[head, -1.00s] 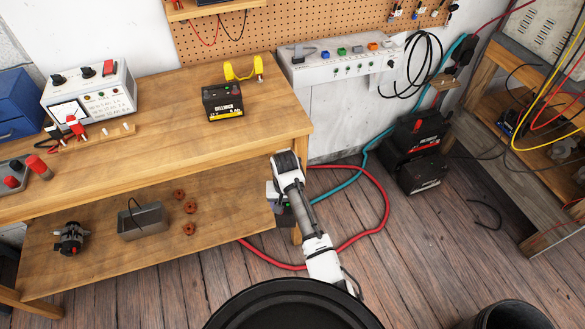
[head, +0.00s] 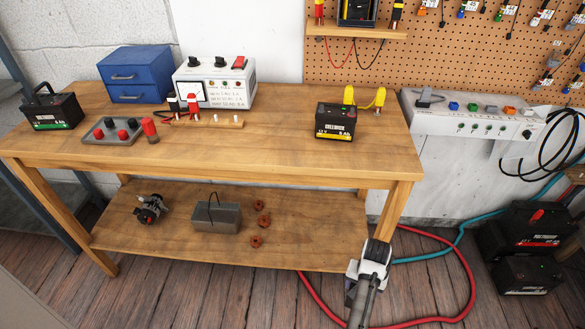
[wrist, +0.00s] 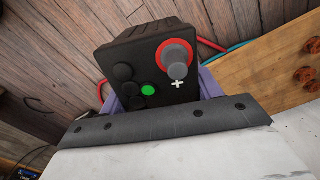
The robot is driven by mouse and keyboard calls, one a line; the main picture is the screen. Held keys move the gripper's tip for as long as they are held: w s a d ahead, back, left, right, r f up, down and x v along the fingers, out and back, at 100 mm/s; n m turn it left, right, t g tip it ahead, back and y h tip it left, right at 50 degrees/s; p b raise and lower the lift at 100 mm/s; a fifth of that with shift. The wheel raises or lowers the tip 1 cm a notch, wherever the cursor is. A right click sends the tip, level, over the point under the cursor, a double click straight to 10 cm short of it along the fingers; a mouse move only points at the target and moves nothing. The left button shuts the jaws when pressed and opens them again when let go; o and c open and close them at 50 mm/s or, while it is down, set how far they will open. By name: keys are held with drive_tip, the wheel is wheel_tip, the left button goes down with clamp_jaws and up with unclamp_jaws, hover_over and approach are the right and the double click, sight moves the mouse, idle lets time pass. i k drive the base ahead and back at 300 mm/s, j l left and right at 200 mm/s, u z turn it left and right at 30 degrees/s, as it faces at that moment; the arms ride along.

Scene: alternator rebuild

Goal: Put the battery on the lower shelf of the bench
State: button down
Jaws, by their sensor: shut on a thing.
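A black battery (wrist: 150,75) with a red-ringed grey post, a white plus sign and a green dot fills the middle of the wrist view. My gripper (wrist: 158,90) is shut on it, with purple fingers on both sides. In the head view my gripper (head: 352,287) is at the front right corner of the bench (head: 260,140), by the right end of its lower shelf (head: 330,225). The held battery is largely hidden there by my wrist. The shelf also shows at the right of the wrist view (wrist: 260,75).
A motor-like part (head: 149,208), a grey box (head: 216,217) and several red-brown pieces (head: 262,220) are on the shelf. Its right part is clear. The right front leg (head: 394,210) stands near my gripper. Two batteries (head: 335,121) (head: 52,110) stand on the benchtop. A red hose (head: 460,280) lies on the floor.

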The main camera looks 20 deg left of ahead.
sight(319, 236)
drive_tip(key=i+l+u, duration=1.25)
drive_tip(key=l, duration=0.25)
